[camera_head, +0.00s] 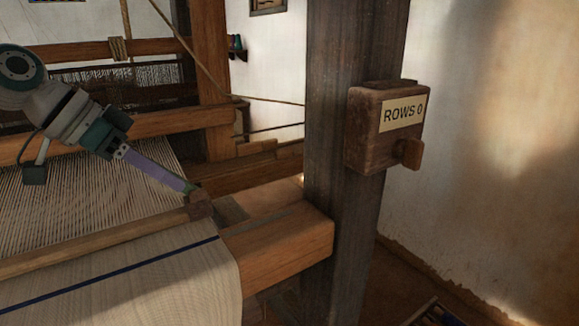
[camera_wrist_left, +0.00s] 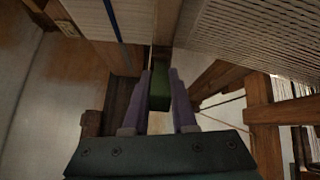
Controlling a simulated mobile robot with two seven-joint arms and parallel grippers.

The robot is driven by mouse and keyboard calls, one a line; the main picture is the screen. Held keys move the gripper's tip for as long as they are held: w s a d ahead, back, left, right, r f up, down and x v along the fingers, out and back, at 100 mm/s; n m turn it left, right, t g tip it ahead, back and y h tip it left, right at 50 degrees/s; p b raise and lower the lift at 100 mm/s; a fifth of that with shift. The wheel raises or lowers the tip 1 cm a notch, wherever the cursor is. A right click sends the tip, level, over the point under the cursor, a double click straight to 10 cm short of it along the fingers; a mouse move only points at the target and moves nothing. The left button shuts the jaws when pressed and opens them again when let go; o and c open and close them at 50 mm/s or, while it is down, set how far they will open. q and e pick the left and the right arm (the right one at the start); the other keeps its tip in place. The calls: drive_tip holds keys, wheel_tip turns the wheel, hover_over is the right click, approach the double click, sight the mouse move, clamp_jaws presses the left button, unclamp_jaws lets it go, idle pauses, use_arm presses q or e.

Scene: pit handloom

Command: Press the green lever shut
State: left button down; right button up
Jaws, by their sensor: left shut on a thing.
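The green lever (camera_wrist_left: 160,92) shows in the left wrist view as a dark green bar between the two purple fingers of my left gripper (camera_wrist_left: 159,82). The gripper is shut on it. In the head view my left gripper (camera_head: 188,187) comes in from the left and points down to the right, with its tips at the brown block at the end of the wooden bar across the cloth. There the fingers hide most of the lever. My right gripper is in neither view.
The woven cloth (camera_head: 140,275) with a blue stripe lies over the front beam (camera_head: 280,246). White warp threads (camera_head: 100,200) stretch behind it. A dark post (camera_head: 345,235) carries a wooden box reading "ROWS 0" (camera_head: 402,112). A plain wall (camera_head: 500,150) stands at the right.

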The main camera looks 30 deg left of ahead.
use_arm(q)
drive_tip(key=shift+s+a+f+t+h+b, duration=0.1)
drive_tip(key=shift+s+f+t+h+b, duration=0.1)
drive_tip(key=shift+f+t+b, duration=0.25)
drive_tip(key=shift+s+a+f+t+h+b, duration=0.1)
drive_tip(key=shift+f+t+h+b, duration=0.1)
drive_tip(key=shift+t+b, duration=0.3)
drive_tip(key=shift+s+t+h+b, duration=0.15)
drive_tip(key=shift+t+h+b, duration=0.25)
drive_tip(key=shift+b, duration=0.35)
drive_tip(key=c, duration=0.7)
unclamp_jaws()
drive_tip(key=shift+a, duration=0.1)
drive_tip(key=v, duration=1)
